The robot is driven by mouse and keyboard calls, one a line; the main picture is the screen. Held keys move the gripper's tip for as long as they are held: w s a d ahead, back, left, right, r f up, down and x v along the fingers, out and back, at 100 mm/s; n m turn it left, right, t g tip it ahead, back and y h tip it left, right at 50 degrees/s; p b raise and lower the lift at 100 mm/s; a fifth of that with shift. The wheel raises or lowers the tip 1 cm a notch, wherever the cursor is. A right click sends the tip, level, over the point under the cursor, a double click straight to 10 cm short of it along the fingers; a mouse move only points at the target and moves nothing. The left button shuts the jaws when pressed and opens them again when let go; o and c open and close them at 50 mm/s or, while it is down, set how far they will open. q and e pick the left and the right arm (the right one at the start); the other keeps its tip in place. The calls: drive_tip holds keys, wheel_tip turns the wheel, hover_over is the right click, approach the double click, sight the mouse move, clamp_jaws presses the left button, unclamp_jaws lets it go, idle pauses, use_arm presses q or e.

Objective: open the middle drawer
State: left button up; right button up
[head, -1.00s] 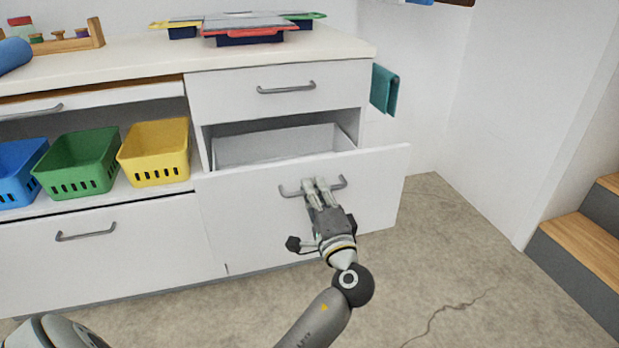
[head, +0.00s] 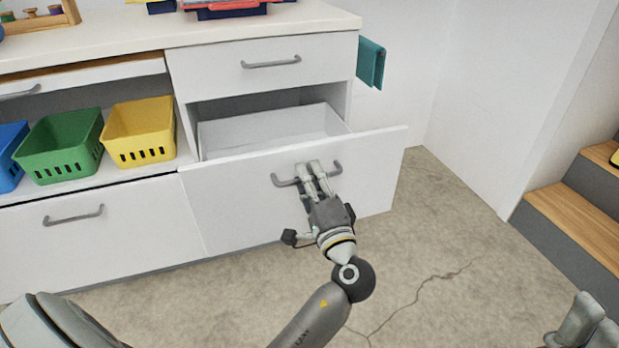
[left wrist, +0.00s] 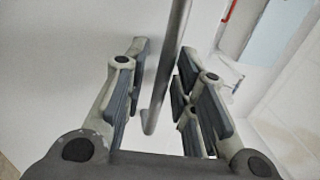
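The pulled-out drawer (head: 230,195) is white and sits below the closed top drawer (head: 215,72) in the right part of the cabinet. Its inside looks empty in the head view. Its grey bar handle (head: 284,182) is on the front panel. My left gripper (head: 311,170) is at the middle of this handle. In the left wrist view the handle (left wrist: 166,78) runs between the fingers of my left gripper (left wrist: 160,75), which stand apart with a gap showing on the left side. My right gripper (head: 585,322) shows only partly at the lower right corner, away from the drawer.
Green (head: 62,142) and yellow (head: 140,128) baskets stand on the open shelf at left. Another closed drawer (head: 110,245) is below them. A teal cloth (head: 370,62) hangs at the cabinet's right side. Wooden-topped steps (head: 575,208) are at right. The cracked floor (head: 440,240) between is clear.

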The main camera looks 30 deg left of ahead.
idle(0.3)
use_arm(q)
drive_tip(key=v, duration=1.2)
